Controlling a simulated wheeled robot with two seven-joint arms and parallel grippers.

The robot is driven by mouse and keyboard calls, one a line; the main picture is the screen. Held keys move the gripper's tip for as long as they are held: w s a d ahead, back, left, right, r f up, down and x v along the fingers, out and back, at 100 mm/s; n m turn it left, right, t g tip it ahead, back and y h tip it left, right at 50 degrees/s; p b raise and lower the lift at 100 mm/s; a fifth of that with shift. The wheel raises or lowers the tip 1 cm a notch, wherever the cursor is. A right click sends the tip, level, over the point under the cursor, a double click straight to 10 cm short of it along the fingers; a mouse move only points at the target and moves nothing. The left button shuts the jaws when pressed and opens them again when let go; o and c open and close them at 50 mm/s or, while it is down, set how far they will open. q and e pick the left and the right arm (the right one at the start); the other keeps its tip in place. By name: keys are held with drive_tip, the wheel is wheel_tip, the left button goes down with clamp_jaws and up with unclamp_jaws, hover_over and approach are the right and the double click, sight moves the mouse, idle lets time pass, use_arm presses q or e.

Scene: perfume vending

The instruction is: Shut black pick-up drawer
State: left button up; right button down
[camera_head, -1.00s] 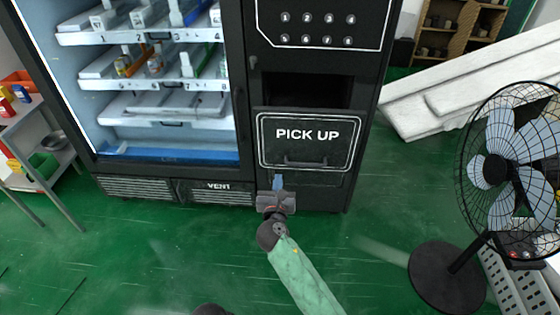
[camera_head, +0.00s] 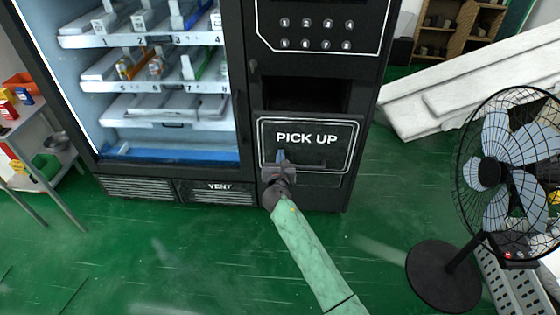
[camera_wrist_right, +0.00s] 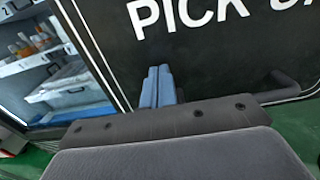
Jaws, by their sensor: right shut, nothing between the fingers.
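The black pick-up drawer (camera_head: 334,136) is the panel marked PICK UP with a white outline, low on the vending machine's right part. A dark opening shows above it. Its handle is low on the panel; in the right wrist view the handle (camera_wrist_right: 283,88) is at the right. My right gripper (camera_head: 282,156) is shut and empty, in front of the panel's lower left part. In the right wrist view its blue fingertips (camera_wrist_right: 158,84) are together against the panel's left area; I cannot tell whether they touch it. My left gripper is not in view.
The vending machine's glass-front shelves (camera_head: 150,118) are left of the drawer. A black fan (camera_head: 500,170) stands at the right. White slabs (camera_head: 470,88) lean behind it. A side table (camera_head: 30,120) is at the far left. The green floor in front is mostly clear.

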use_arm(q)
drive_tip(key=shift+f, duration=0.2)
use_arm(e)
drive_tip(key=shift+w, duration=0.3)
